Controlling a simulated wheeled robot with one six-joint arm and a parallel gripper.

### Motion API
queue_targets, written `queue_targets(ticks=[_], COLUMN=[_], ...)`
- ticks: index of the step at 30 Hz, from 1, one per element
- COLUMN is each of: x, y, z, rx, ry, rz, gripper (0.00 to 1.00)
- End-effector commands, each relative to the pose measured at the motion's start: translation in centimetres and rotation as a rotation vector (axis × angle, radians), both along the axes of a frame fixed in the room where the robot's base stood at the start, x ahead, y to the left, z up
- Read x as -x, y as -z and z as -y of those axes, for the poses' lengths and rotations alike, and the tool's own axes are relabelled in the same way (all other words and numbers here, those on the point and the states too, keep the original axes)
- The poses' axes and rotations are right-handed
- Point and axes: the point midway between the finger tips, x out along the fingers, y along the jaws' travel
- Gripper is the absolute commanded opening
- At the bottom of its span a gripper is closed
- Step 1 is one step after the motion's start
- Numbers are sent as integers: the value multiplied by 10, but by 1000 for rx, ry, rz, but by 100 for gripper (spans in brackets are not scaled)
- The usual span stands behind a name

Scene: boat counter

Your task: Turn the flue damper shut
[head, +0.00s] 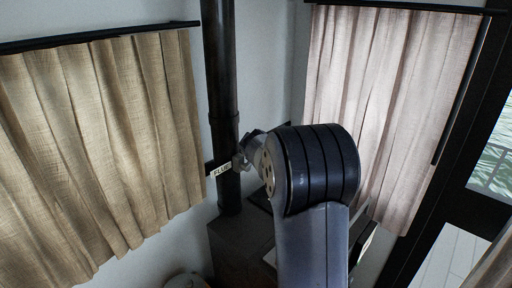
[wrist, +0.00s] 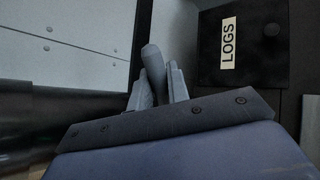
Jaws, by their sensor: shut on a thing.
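The black flue pipe (head: 222,100) runs upright in the corner in the head view. A small white label reading FLUE (head: 222,170) sits across it, next to a small grey fitting. My gripper (head: 243,160) is at the pipe's right side, mostly hidden behind my own arm.
A dark stove-like box (head: 228,250) stands below the pipe. Beige curtains hang left (head: 100,150) and right (head: 385,110).

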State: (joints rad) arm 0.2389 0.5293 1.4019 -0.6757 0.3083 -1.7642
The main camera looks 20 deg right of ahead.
Motion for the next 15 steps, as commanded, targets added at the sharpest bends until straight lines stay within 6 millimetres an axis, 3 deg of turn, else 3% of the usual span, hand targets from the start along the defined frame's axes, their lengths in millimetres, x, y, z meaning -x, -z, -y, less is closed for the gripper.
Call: queue_targets(ticks=[15], x=[0], y=[13], z=[11], rx=[-183], ry=[1], rz=[-75], gripper=[0])
